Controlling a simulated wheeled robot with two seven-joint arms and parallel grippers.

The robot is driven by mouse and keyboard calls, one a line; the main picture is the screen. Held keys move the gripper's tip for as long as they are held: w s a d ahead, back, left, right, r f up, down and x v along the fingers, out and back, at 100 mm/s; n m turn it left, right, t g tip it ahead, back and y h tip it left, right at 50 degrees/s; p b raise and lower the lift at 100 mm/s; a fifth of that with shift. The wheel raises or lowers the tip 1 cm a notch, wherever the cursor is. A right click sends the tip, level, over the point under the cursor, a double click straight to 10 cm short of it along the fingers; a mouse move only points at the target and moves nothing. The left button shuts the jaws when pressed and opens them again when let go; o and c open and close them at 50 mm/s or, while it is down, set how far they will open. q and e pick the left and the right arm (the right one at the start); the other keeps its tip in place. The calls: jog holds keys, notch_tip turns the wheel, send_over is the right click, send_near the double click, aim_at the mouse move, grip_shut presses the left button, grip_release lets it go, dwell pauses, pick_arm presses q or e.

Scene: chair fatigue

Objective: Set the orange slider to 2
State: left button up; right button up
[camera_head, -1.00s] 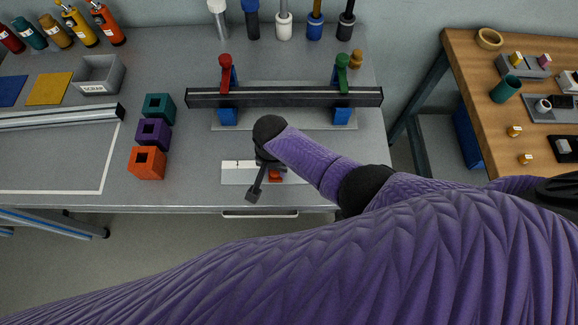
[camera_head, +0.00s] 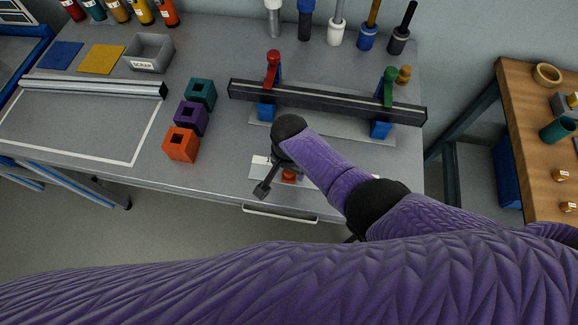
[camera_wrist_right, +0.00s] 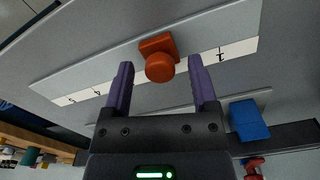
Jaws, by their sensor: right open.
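The orange slider (camera_head: 289,175) sits on a pale scale strip (camera_head: 259,168) at the bench's front edge, mostly hidden by my right arm in the head view. In the right wrist view its round knob (camera_wrist_right: 160,67) shows between the two purple fingertips of my right gripper (camera_wrist_right: 161,64). The gripper is open, with a gap on each side of the knob. On the strip, 1 is readable to the right of the slider and 4 and 5 to its left; the marks between are hidden. My left gripper is not in view.
A dark bar (camera_head: 330,102) on blue supports with red and green clamps stands behind the strip. Teal, purple and orange (camera_head: 181,145) cubes stand to the left. A drawer handle (camera_head: 280,214) is below the bench edge. A wooden table (camera_head: 540,110) is at right.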

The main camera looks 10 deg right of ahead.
notch_tip(320, 180, up, 10)
jog(key=p, duration=0.6)
